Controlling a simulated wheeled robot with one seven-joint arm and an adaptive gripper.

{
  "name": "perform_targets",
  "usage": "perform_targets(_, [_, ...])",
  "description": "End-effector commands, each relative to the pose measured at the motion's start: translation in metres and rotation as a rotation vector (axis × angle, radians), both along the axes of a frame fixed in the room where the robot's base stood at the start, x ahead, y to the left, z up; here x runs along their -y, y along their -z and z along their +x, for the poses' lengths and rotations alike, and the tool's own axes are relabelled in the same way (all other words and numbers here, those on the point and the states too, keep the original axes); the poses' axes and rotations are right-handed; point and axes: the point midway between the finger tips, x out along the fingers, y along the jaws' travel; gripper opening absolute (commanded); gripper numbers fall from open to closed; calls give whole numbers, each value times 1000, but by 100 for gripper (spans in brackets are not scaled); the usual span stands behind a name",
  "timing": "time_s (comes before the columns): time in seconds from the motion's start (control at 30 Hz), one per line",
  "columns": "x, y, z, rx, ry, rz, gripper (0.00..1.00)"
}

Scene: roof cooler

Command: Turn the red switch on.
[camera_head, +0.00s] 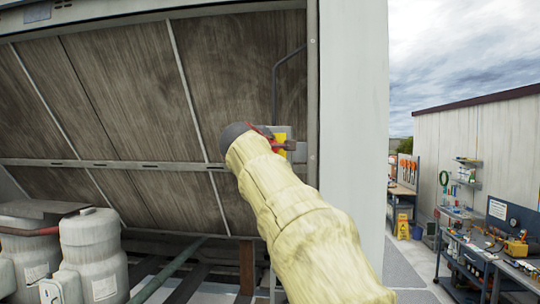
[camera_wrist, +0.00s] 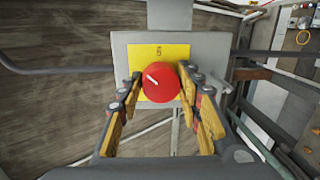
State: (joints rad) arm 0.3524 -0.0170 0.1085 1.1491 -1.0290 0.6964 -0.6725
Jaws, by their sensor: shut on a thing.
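The red switch (camera_wrist: 161,82) is a round red knob with a white pointer mark. It sits on a yellow plate (camera_wrist: 146,52) on a grey box (camera_wrist: 119,48) in the wrist view. The pointer is tilted toward the upper left. My gripper (camera_wrist: 161,92) has its two fingers on the left and right sides of the knob and is shut on it. In the head view my arm hides the knob; part of the yellow plate (camera_head: 281,136) and my gripper's red finger parts (camera_head: 262,131) show beside the wrist.
A dark conduit (camera_head: 274,85) runs to the box along the brown panel (camera_head: 110,90). A pale cabinet post (camera_head: 350,120) stands just right of the box. Grey tanks (camera_head: 93,245) stand at lower left. A workbench (camera_head: 480,250) is far right.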

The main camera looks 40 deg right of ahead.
Motion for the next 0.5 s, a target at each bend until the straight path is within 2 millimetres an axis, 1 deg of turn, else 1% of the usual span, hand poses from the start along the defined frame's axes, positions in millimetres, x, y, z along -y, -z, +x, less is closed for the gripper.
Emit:
perform_targets(0.03, [1,5,1,33,1,32,10])
perform_targets(0.5, [2,6,1,366,2,319,10])
